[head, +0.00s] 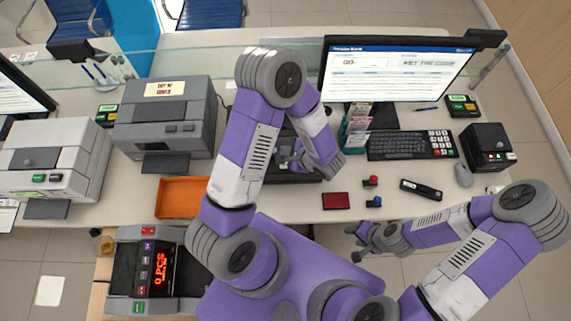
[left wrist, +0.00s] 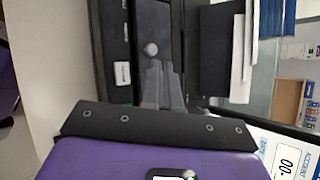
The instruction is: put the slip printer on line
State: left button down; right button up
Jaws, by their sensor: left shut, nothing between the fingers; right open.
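A dark printer-like device (head: 303,176), which looks like the slip printer, sits on the counter mid-view, largely hidden behind my left arm. The left wrist view shows its dark top (left wrist: 152,30), a round grey knob (left wrist: 151,49) and a white labelled button (left wrist: 122,74) on its front strip. My left gripper (head: 290,162) is shut and empty over this device; its fingers (left wrist: 160,75) point at the area by the knob. I cannot tell whether they touch it. My right gripper (head: 362,242) is open and empty, low beyond the counter's front edge.
A grey printer (head: 165,118) with a paper note and a pale printer (head: 55,160) stand left. An orange tray (head: 181,197), red pad (head: 335,201), stapler (head: 421,189), keyboard (head: 408,146) and leaflet holder (head: 356,128) surround the arms. A monitor (head: 395,72) stands behind.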

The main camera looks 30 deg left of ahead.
pick_arm(q)
jog(key=b, duration=0.5)
send_over(285, 165)
jog(key=d, duration=0.1)
notch_tip(285, 165, down, 7)
jog(key=shift+s+f, duration=0.1)
jog(key=shift+s, duration=0.05)
jog(key=shift+f+b, duration=0.35)
jog(key=shift+f, duration=0.05)
dwell(1.2)
jog(key=shift+f+b, duration=0.4)
jog(key=shift+b, duration=0.35)
jog(key=shift+f+b, duration=0.45)
jog(key=shift+b, duration=0.2)
dwell(0.4)
jog(key=shift+r, duration=0.15)
jog(key=shift+r+p, duration=0.35)
jog(key=shift+r, duration=0.4)
